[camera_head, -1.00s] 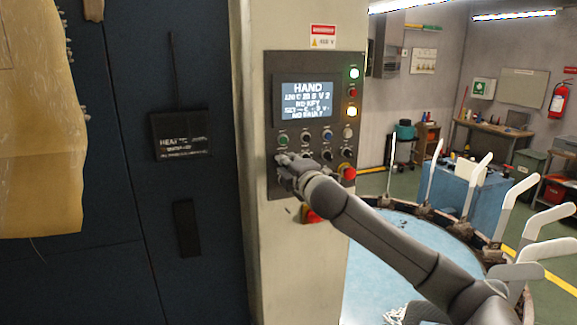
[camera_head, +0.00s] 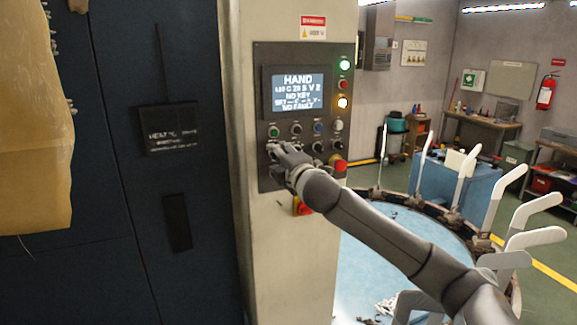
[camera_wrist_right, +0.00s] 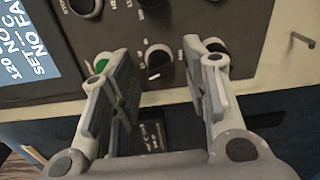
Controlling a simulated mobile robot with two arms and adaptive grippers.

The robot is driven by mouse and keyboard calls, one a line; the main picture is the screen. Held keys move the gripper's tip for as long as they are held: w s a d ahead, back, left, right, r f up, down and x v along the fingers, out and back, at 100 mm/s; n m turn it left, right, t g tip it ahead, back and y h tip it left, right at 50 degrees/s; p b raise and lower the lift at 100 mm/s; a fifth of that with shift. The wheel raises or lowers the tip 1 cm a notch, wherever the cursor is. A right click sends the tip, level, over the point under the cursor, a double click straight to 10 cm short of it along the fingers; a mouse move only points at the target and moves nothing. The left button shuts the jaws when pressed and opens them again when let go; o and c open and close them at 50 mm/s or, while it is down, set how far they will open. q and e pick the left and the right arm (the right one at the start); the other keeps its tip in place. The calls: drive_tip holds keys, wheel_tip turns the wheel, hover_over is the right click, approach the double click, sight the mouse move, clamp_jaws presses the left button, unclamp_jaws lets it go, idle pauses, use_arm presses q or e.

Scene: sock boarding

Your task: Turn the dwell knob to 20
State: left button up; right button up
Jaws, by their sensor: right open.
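The control panel (camera_head: 258,100) stands on a pale column, with its lit display (camera_head: 298,92) reading HAND. My right gripper (camera_head: 273,150) is at the panel's lower left, below the green button (camera_head: 274,131). In the right wrist view its two fingers (camera_wrist_right: 158,85) are open, on either side of a black knob (camera_wrist_right: 158,62) with a white mark. No finger clearly touches it. The knob's label and scale cannot be read, so I cannot tell whether it is the dwell knob. In the head view the gripper hides it. My left gripper is not in view.
A red button (camera_head: 340,166) sits at the panel's lower right, and a red and yellow switch (camera_head: 302,206) is below the panel. Another black knob (camera_wrist_right: 215,47) is near the right finger. A round blue table (camera_head: 375,255) with upright white forms stands to the right.

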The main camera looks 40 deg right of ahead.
drive_tip(key=v, duration=1.1)
drive_tip(key=shift+s, duration=0.15)
